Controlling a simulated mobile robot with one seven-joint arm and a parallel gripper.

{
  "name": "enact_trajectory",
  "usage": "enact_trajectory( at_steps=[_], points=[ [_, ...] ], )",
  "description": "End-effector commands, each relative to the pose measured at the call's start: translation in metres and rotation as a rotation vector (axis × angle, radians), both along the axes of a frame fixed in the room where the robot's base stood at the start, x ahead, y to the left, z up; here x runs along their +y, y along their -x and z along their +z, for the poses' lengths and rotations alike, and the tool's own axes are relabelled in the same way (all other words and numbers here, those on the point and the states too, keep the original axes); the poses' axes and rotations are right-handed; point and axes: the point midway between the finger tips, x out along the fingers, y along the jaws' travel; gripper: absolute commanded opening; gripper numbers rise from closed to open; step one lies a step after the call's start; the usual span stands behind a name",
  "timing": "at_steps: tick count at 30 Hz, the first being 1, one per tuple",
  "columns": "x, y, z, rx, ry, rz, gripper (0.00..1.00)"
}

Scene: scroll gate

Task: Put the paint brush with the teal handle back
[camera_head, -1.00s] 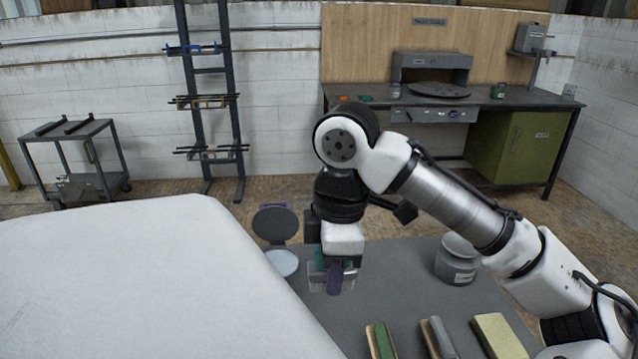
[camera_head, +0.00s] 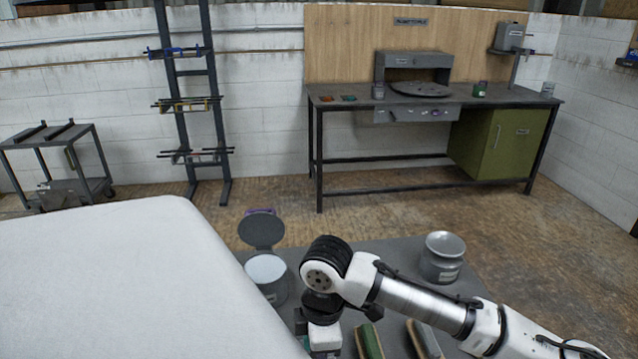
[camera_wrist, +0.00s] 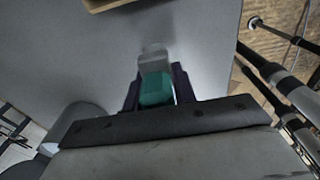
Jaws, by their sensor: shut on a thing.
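My gripper (camera_head: 322,352) is low over the grey table, near the bottom edge of the head view, with its fingertips mostly cut off. In the wrist view my gripper (camera_wrist: 156,92) is shut on the teal handle (camera_wrist: 155,89) of the paint brush, between two dark fingers. A pale grey part (camera_wrist: 153,60) extends beyond the handle over the table; I cannot tell whether it touches the surface. The teal also shows faintly beside the gripper in the head view (camera_head: 304,342).
A large white panel (camera_head: 120,270) fills the left. A workbench (camera_head: 430,98) stands behind.

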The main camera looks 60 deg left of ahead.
Motion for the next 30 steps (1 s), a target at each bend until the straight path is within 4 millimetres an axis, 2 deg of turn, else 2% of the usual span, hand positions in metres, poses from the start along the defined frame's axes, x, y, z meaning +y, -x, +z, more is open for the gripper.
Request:
enact_trajectory(
  at_steps=[4,11,12,16,26,30],
  points=[
    [0.000,0.000,-0.016,0.000,0.001,0.000,0.00],
    [0.000,0.000,-0.018,0.000,-0.001,0.000,0.00],
    [0.000,0.000,-0.018,0.000,0.000,0.000,0.32],
    [0.000,0.000,-0.018,0.000,0.000,0.000,0.48],
    [0.000,0.000,-0.016,0.000,-0.001,0.000,0.48],
    [0.000,-0.001,0.000,-0.001,-0.003,0.000,0.48]
  ],
)
